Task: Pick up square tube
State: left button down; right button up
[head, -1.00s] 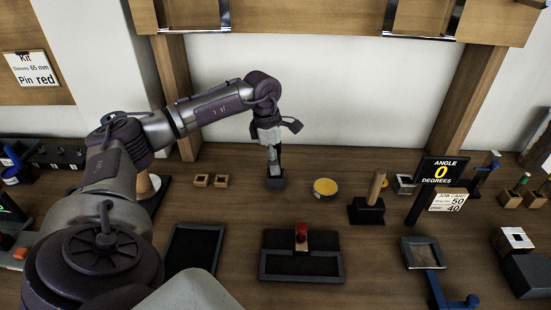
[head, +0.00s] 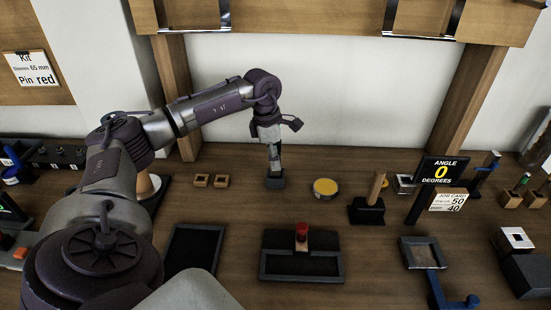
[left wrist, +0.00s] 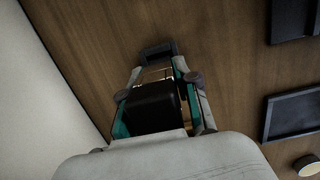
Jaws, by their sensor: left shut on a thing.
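My left gripper (head: 274,163) points down over a small dark square block (head: 275,183) on the bench. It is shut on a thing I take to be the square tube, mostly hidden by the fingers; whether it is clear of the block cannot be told. In the left wrist view, my left gripper (left wrist: 157,76) has teal-sided fingers, with brassy edges between them. The dark block (left wrist: 159,51) is just beyond the tips there. My right gripper is not in view.
A round yellow-topped dish (head: 325,187) is right of the gripper, then a wooden peg on a black base (head: 367,210). A black tray with a red knob (head: 302,262) is in front. A wall stands behind.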

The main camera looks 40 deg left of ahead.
pick_arm(q)
jog(key=shift+r, duration=1.8)
jog(key=w+d+r, duration=0.2)
jog(key=d+r, duration=0.5)
jog(key=d, duration=0.4)
jog(key=shift+w+d+b, duration=0.15)
jog(key=shift+d+b, duration=0.1)
jog(key=shift+b, duration=0.2)
